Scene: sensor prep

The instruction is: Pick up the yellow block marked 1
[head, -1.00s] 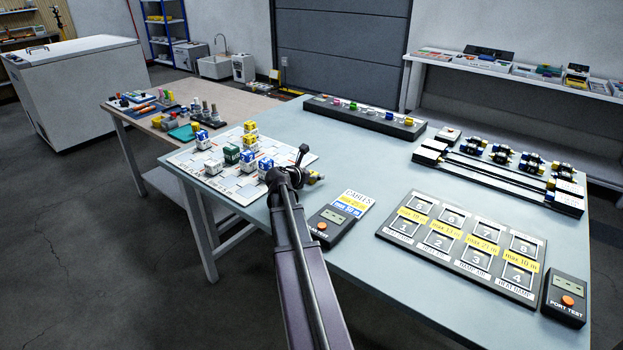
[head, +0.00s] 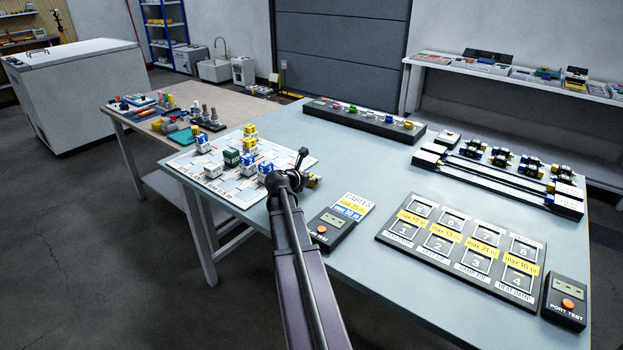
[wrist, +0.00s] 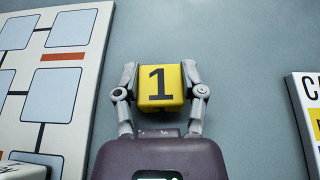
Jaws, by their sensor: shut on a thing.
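The yellow block marked 1 (wrist: 160,87) sits between the two fingers of my gripper (wrist: 160,82) in the wrist view, its black numeral facing the camera. The fingers are shut on its left and right sides. Behind it is the blue-grey tabletop, with the white board (wrist: 70,75) to the left. I cannot tell whether the block touches the table.
Several marked blocks (head: 232,157) stand on the board (head: 233,197). A cable card (head: 353,207) and a black tester (head: 333,229) lie right of my gripper. A numbered slot panel (head: 460,244) and a port tester (head: 566,301) are farther right. The table's middle is clear.

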